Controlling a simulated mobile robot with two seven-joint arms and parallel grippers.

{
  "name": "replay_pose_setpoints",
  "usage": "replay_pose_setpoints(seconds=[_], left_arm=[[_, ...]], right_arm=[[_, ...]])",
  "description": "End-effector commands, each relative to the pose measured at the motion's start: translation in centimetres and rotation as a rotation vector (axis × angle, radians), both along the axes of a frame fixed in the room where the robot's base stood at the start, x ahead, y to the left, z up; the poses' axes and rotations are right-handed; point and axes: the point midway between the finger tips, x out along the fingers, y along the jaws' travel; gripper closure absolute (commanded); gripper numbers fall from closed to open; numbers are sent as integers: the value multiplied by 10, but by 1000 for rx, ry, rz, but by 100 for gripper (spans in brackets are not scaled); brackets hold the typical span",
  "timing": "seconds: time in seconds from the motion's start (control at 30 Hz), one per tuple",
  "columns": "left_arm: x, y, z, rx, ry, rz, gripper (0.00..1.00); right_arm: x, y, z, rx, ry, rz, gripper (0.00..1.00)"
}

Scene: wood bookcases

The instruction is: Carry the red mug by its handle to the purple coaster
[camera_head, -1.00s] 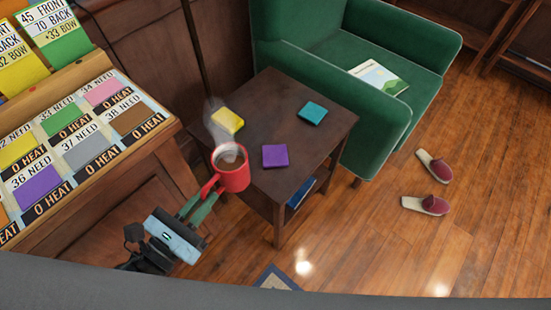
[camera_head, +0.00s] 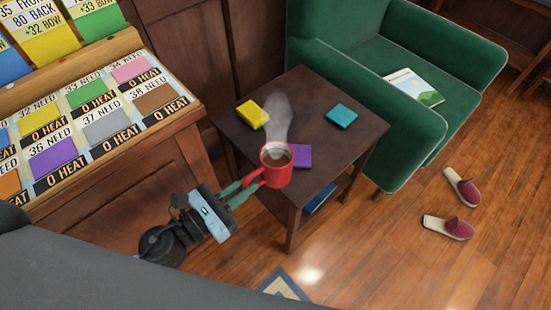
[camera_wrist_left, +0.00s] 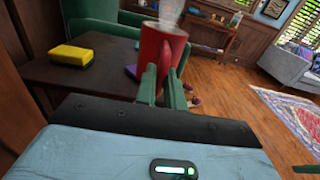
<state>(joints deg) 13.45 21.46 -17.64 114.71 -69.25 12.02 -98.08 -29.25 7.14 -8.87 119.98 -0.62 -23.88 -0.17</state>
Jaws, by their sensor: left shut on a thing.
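The red mug (camera_head: 277,168) holds steaming brown coffee and is upright. My left gripper (camera_head: 251,184) is shut on its handle, at the mug's lower left in the head view. In the left wrist view the green fingers (camera_wrist_left: 160,86) reach the near side of the mug (camera_wrist_left: 165,45). The purple coaster (camera_head: 302,156) lies on the dark side table (camera_head: 328,93), partly hidden behind the mug in the head view. It also shows as a sliver in the left wrist view (camera_wrist_left: 131,71). I cannot tell the exact gap between mug and table. My right gripper is out of view.
A wooden card rack (camera_head: 100,130) is at left. Slippers (camera_head: 449,227) lie on the floor at right.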

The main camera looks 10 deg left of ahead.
Motion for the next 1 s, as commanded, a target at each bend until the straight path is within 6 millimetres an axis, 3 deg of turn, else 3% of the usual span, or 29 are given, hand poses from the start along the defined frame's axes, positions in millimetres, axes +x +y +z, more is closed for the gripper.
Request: replay_pose_setpoints(seconds=[0.3,0.5,0.83,1.0], left_arm=[[62,-23,-3,-2,-6,1,100],[93,-35,-7,-2,-3,0,100],[104,-40,-10,-3,-2,-1,100],[103,-40,-33,-4,3,1,100]], right_arm=[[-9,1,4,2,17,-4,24],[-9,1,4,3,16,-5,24],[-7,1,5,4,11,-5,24],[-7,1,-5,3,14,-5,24]])
